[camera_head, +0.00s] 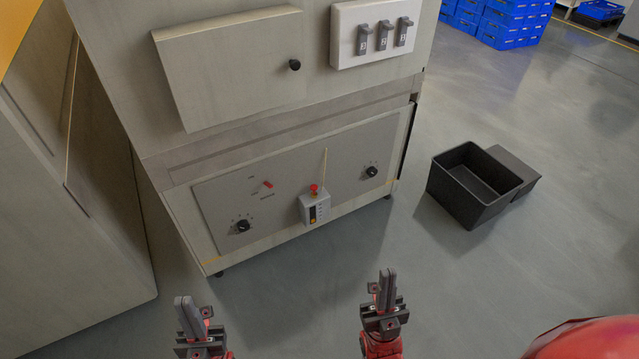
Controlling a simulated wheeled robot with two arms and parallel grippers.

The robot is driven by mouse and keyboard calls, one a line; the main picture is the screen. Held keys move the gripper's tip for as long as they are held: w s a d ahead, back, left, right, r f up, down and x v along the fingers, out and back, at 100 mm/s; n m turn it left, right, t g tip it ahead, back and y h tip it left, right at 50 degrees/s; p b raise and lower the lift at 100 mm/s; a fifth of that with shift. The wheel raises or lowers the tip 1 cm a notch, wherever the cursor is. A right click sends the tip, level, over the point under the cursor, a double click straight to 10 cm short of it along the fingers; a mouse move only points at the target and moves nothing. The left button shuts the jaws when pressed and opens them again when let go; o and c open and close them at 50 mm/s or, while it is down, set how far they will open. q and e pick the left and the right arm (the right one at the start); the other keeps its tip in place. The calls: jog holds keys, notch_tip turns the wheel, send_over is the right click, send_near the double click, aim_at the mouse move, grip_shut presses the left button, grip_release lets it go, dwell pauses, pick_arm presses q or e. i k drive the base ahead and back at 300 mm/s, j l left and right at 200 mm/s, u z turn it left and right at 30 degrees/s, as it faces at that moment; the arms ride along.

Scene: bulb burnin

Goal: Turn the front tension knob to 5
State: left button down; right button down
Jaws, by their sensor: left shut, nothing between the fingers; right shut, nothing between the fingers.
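The machine's lower front panel (290,177) carries two black knobs with small marks around them. One knob (242,226) is at the lower left of the panel, the other (371,171) at its right. The marks and settings are too small to read, and I cannot tell which knob is the tension knob. My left gripper (184,303) is shut and empty, in front of and below the left knob. My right gripper (387,274) is shut and empty, below the right knob. Both are apart from the panel.
A red lever (267,184) and a grey box with a red button (315,206) are on the panel. Above are a door with a black knob (294,65) and a switch box (372,34). A black bin (466,187) stands right. The floor between grippers and machine is clear.

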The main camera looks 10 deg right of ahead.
aim_at(373, 170)
jog(key=i+l+z, duration=0.2)
jog(key=i, duration=0.3)
jog(key=i+l+z, duration=0.15)
jog(key=i+l, duration=0.2)
jog(key=i, duration=0.15)
jog(key=i+l+z, duration=0.2)
jog(key=i, duration=0.3)
